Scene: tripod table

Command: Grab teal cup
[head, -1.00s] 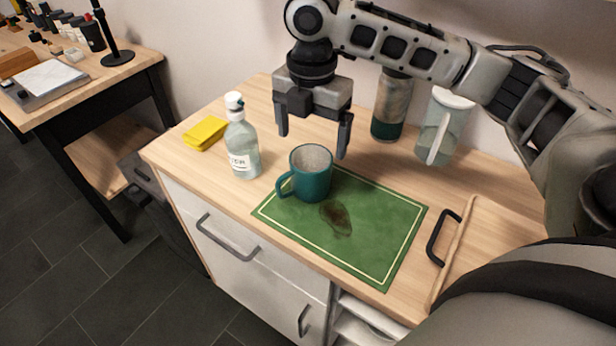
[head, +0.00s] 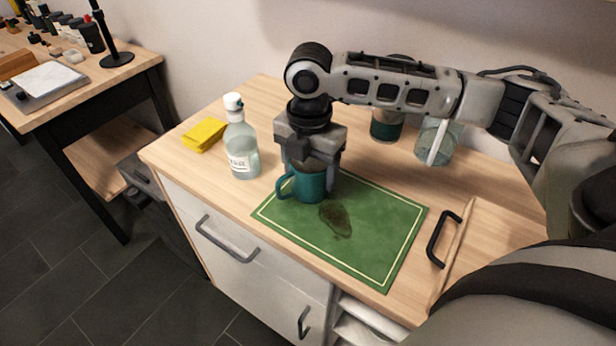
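The teal cup (head: 312,187) stands upright at the back left corner of the green mat (head: 370,250), its handle toward the left. My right gripper (head: 310,178) is directly over the cup and points down. Its fingers are at the cup's left and right sides, and its body hides the cup's rim. I cannot tell whether the fingers press on the cup or leave a small gap. My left gripper is not in view.
A clear bottle with a white cap (head: 241,145) stands close to the left of the cup. A yellow sponge (head: 204,134) lies farther left. A dark green container (head: 386,125) and a clear pitcher (head: 436,142) stand behind. A dark stain (head: 336,219) marks the mat. A board with a black handle (head: 462,250) is at right.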

